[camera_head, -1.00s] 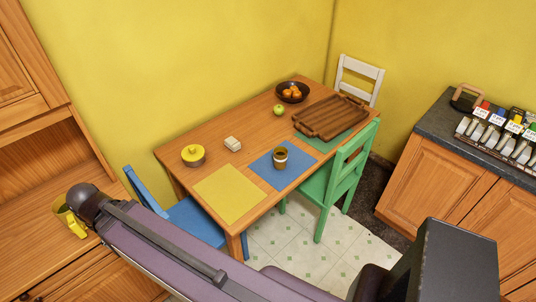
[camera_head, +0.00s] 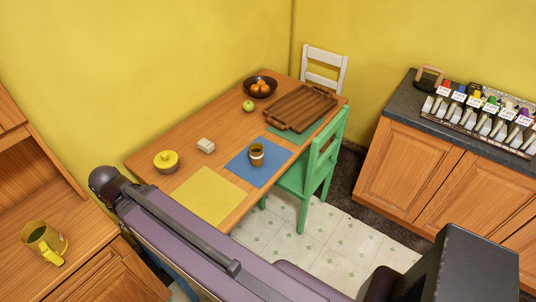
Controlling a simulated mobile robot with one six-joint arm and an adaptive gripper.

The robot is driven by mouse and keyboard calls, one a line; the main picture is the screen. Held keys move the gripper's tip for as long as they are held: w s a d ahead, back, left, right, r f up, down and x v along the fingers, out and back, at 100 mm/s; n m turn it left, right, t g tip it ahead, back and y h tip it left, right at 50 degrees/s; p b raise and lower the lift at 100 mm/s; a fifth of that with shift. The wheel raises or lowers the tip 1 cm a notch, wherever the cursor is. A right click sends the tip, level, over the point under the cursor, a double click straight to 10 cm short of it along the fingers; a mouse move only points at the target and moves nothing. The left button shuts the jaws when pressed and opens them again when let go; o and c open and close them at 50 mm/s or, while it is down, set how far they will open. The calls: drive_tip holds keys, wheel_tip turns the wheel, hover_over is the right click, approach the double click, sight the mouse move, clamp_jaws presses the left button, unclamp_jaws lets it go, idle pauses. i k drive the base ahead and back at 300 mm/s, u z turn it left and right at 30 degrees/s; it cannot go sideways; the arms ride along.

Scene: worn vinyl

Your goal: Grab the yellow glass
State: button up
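A yellow-olive vessel with a bright yellow handle (camera_head: 44,241) stands on the wooden cabinet top at the left, apart from my arm in the picture. I cannot tell for certain which of the two is the yellow glass. My purple-grey arm crosses the lower middle, with its dark joint close to the cabinet. My gripper is not in view.
The cabinet top (camera_head: 75,222) has bare room around the vessel.

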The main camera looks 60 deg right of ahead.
sight(256, 149)
drive_tip(key=z, duration=1.3)
drive_tip(key=k, duration=0.55)
drive_tip(key=z, duration=0.2)
drive_tip(key=i, duration=0.5)
drive_tip(key=z, duration=0.05)
